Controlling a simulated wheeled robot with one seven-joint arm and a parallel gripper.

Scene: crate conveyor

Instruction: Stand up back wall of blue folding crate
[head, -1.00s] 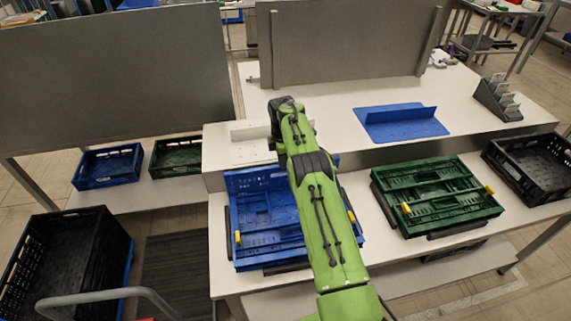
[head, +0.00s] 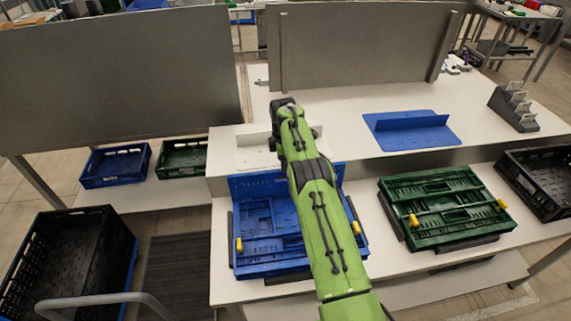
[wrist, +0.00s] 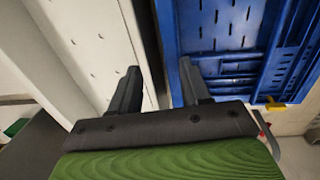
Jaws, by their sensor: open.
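The blue folding crate (head: 252,262) sits on the white workbench, partly hidden behind my green arm in the head view. Its slotted back wall (head: 250,187) shows as a band along the far edge and looks tilted up. The exact angle is unclear. In the wrist view the blue crate (wrist: 235,68) fills the upper right, with a yellow latch at its corner. My gripper (wrist: 158,68) is open. Its right finger overlaps the blue edge and its left finger is over the white fixture side. I cannot tell whether either touches. The head view mostly hides the fingers.
A white perforated fixture (head: 253,152) stands behind the crate. A folded green crate (head: 440,188) lies to the right, with a black crate (head: 540,165) beyond it. A blue angled plate (head: 405,120) lies on the upper bench. A large black crate (head: 70,230) stands at left.

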